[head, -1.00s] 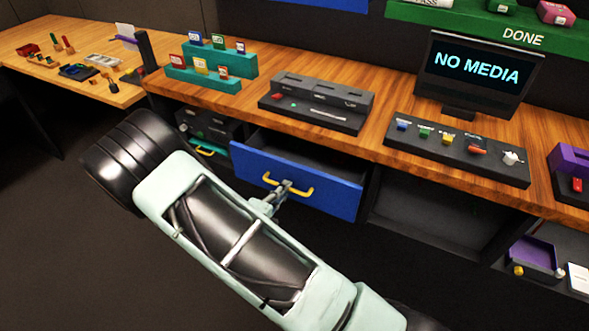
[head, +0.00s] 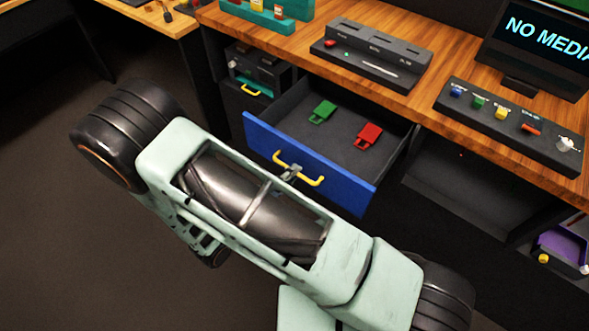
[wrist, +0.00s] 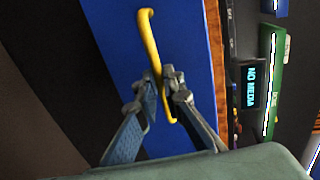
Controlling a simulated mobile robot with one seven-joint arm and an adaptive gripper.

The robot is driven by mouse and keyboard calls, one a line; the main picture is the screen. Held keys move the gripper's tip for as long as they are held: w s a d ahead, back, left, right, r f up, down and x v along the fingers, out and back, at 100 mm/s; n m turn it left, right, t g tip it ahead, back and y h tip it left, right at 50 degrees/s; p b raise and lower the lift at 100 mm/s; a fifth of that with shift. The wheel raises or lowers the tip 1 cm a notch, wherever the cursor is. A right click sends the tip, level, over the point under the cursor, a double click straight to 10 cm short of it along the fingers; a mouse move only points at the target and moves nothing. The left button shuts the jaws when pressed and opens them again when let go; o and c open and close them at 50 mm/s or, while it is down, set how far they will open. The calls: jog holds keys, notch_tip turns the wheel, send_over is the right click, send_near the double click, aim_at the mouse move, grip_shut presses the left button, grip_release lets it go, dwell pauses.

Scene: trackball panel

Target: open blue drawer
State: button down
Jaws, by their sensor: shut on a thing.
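The blue drawer (head: 345,187) is pulled well out from under the wooden counter in the head view. Its yellow handle (head: 310,180) is on the front face. My gripper (head: 291,173) is at the middle of the handle, mostly hidden behind my arm. In the wrist view my gripper (wrist: 161,88) has its fingers shut around the yellow handle (wrist: 149,38), with the blue drawer front (wrist: 185,40) behind it. Inside the drawer lie a green tag-like item (head: 322,111) and a red one (head: 368,135).
The wooden counter (head: 440,65) above carries a dark slotted panel (head: 372,60) and a panel of coloured controls (head: 510,118). A dark cabinet with another yellow handle (head: 250,90) is left of the drawer. An open dark shelf (head: 465,185) is to the right. Floor in front is free.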

jog(key=c, duration=2.1)
grip_release()
jog(key=v, duration=1.2)
